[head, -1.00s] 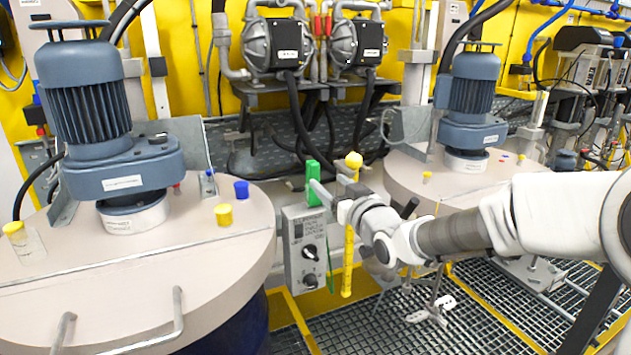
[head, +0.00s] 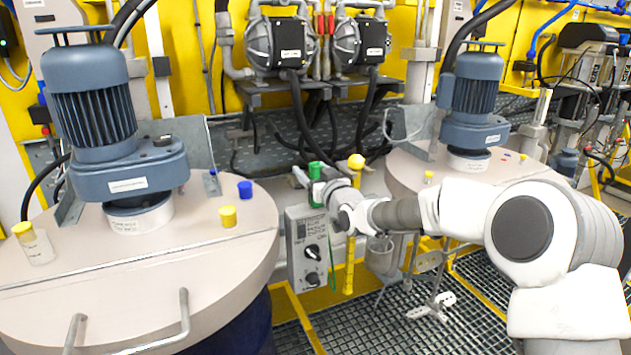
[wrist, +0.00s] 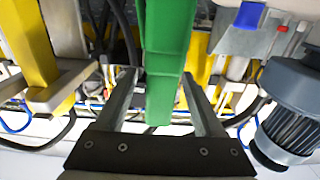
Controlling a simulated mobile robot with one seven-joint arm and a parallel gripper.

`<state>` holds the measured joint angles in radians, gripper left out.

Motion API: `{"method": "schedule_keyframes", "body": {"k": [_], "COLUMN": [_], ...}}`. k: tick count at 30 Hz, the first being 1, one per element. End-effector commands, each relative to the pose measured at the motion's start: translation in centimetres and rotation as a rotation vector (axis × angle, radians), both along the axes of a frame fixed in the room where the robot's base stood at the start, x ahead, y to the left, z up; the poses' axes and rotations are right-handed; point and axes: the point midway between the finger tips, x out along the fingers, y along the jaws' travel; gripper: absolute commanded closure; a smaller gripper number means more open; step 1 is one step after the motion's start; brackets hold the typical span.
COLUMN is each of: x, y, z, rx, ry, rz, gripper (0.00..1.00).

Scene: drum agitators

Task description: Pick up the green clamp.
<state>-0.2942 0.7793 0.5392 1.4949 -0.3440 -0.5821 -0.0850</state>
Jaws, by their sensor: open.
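The green clamp (head: 316,170) stands upright at the top of the grey control box (head: 306,245) in the head view, partly hidden by my gripper (head: 308,176). In the wrist view the clamp (wrist: 166,40) is a long green piece running down from the top edge between the two fingers. My gripper (wrist: 159,76) is open, with one finger on each side of the clamp. A gap shows between the left finger and the clamp; the right finger is closer, and I cannot tell whether it touches.
A yellow post (head: 350,255) with a round knob stands right of the control box, close to my wrist. Drum lids with blue motors flank it at left (head: 215,270) and right (head: 400,175). Yellow (head: 228,216) and blue (head: 245,190) caps sit on the left lid.

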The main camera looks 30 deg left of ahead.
Motion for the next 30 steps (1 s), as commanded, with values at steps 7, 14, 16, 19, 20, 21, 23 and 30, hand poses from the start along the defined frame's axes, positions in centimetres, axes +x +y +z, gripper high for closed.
{"method": "schedule_keyframes", "body": {"k": [7, 14, 16, 19, 20, 21, 23, 30], "x": [0.56, 0.55, 0.54, 0.53, 0.53, 0.53, 0.53, 0.53], "y": [0.68, 0.65, 0.66, 0.65, 0.65, 0.65, 0.65, 0.65], "z": [-0.04, -0.05, -0.05, -0.04, -0.04, -0.04, -0.04, 0.03], "rx": [-0.001, -0.001, 0.000, 0.000, 0.000, 0.000, 0.000, 0.000], "ry": [-0.001, -0.001, 0.000, 0.000, 0.000, 0.000, 0.000, -0.001], "rz": [0.000, 0.000, 0.000, 0.000, 0.000, 0.000, 0.000, 0.000], "gripper": [0.30, 0.44, 0.57, 0.75, 0.80, 0.88, 0.98, 1.00]}}
